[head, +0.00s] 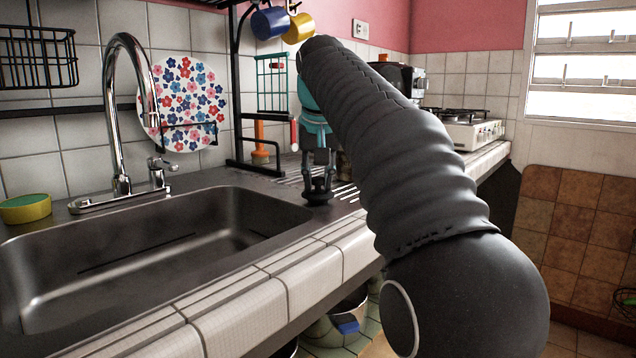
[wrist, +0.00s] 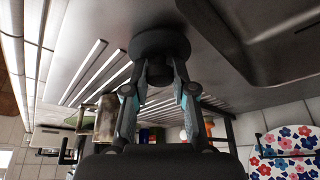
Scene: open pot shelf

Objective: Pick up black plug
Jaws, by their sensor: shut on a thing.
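The black plug (head: 318,196) is at the right rear corner of the sink, over the counter edge. It has a wide round base and a narrow upper part. In the wrist view its dark disc (wrist: 160,42) lies at the fingertips. My gripper (head: 319,176) points down from above and is shut on the plug's upper part. In the wrist view both fingers (wrist: 160,72) close in on it from either side. The fingers partly hide the upper part. I cannot tell whether the base touches the counter.
The steel sink (head: 150,262) lies left of the plug, with a tall tap (head: 118,110) behind it. A flowered plate (head: 180,105) and a black rack (head: 238,100) with hanging mugs (head: 270,22) stand behind.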

